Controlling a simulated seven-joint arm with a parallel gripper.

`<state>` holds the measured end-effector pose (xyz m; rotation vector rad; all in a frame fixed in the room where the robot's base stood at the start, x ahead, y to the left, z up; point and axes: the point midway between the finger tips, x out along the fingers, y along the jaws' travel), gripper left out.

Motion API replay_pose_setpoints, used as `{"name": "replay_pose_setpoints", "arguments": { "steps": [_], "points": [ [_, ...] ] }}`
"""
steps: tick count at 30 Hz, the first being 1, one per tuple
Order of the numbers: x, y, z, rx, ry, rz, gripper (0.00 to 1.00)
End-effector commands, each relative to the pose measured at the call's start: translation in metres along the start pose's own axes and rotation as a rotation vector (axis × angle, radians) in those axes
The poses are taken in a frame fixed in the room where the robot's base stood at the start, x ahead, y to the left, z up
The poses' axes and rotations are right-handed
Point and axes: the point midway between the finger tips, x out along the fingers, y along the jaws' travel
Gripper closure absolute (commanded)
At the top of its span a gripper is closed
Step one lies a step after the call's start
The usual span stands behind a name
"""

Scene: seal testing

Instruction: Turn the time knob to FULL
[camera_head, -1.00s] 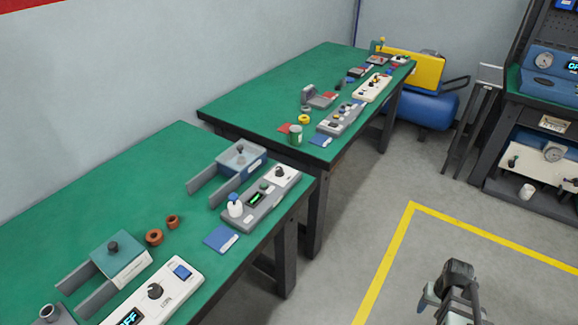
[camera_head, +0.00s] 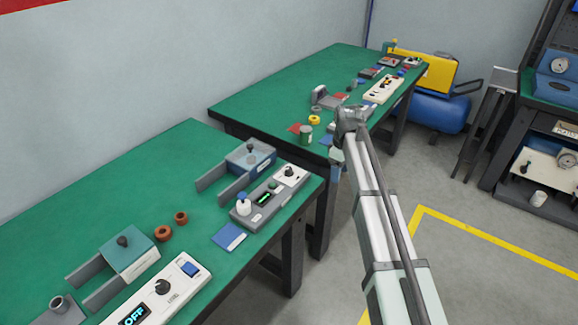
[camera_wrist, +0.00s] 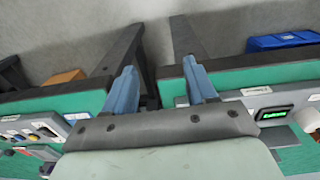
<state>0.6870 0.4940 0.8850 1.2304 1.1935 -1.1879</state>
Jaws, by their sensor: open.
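No label reading time is legible, so I cannot tell for sure which knob is the time knob. A black knob (camera_head: 162,287) stands on a white panel (camera_head: 190,293) beside a display reading OFF (camera_head: 135,316), at the bottom left of the head view. Another dark knob (camera_head: 290,171) sits on a grey and white panel (camera_head: 262,206) with a green display, which also shows in the wrist view (camera_wrist: 273,113). My gripper (camera_wrist: 160,67) is open and empty, its blue fingers apart over the gap between the two tables, away from both knobs.
Blue-grey (camera_head: 249,153) and teal (camera_head: 127,252) fixtures stand behind the panels on the near green table (camera_head: 185,150). Brown rings (camera_head: 163,233) lie between them. The far green table (camera_head: 275,92) carries more panels and small parts.

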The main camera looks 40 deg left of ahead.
Motion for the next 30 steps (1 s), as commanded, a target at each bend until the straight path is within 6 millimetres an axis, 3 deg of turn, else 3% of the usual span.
{"name": "replay_pose_setpoints", "arguments": {
  "steps": [1, 6, 10, 14, 20, 30],
  "points": [
    [-0.021, -0.003, -0.035, -0.075, 0.004, 0.004, 0.44],
    [-0.073, -0.030, -0.110, -0.287, 0.006, 0.006, 0.44],
    [-0.101, -0.049, -0.145, -0.395, 0.007, 0.006, 0.44],
    [-0.115, -0.059, -0.161, -0.451, 0.006, 0.006, 0.44],
    [-0.107, -0.063, -0.164, -0.466, 0.005, 0.005, 0.44],
    [-0.050, -0.063, -0.164, -0.463, 0.005, 0.004, 0.44]
  ]
}}
